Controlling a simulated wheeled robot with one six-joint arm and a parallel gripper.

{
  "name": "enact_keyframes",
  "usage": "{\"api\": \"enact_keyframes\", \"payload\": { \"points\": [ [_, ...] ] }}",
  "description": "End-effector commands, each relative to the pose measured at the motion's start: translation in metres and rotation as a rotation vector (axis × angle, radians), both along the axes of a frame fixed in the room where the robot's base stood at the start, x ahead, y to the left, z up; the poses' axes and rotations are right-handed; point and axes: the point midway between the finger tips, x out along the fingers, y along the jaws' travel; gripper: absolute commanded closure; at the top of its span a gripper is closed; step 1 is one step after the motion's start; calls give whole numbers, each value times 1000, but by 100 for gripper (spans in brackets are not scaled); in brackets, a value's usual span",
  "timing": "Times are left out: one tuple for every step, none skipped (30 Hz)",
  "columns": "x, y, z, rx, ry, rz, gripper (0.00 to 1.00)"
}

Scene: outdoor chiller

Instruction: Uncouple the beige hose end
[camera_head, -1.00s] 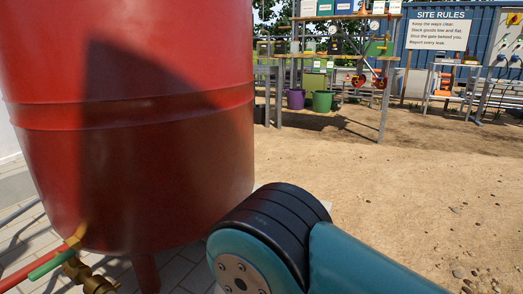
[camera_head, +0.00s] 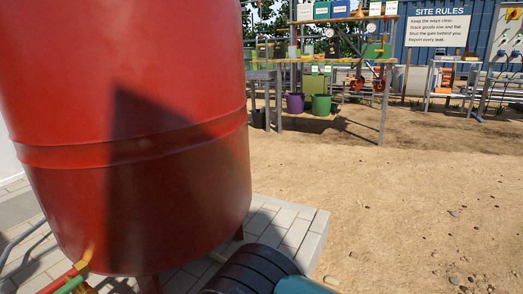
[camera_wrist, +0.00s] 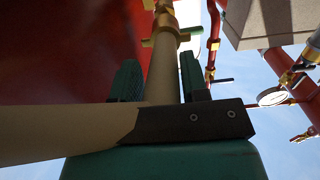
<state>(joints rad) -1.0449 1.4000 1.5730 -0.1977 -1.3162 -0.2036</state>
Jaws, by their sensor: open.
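In the wrist view a beige hose end (camera_wrist: 162,75) runs up to a brass coupling (camera_wrist: 165,22) near the top. Another beige length (camera_wrist: 60,133) comes in from the left edge, and the two meet near a dark plate with two screws. My gripper (camera_wrist: 158,75) is open, with one green finger on each side of the beige hose end. A gap shows on the right side; whether the left finger touches the hose I cannot tell. In the head view neither my gripper nor the beige hose can be made out.
A large red tank (camera_head: 130,150) fills the left of the head view, on a paved slab (camera_head: 285,232). Red and green pipes (camera_head: 70,283) show at its base. The wrist view also shows a gauge (camera_wrist: 272,97) and red pipework (camera_wrist: 213,40).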

Motion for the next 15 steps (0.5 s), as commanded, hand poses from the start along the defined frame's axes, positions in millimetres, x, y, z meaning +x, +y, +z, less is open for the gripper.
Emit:
{"api": "enact_keyframes", "payload": {
  "points": [
    [15,17,19,48,-37,-6,71],
    [15,17,18,47,-37,-6,78],
    [15,17,18,46,-37,-6,87],
    [15,18,17,45,-36,-6,94],
    [15,18,17,45,-36,-6,100],
    [16,18,16,44,-35,-7,100],
    [16,18,16,43,-36,-7,100],
    [17,18,16,42,-36,-8,100],
    [17,18,15,42,-37,-8,100],
    [17,18,15,41,-36,-9,100],
    [17,18,14,40,-37,-9,100],
    [17,18,14,40,-37,-9,100],
    [18,18,14,39,-37,-9,100],
    [18,18,14,41,-38,-10,100],
    [18,18,14,41,-38,-10,100]
  ]
}}
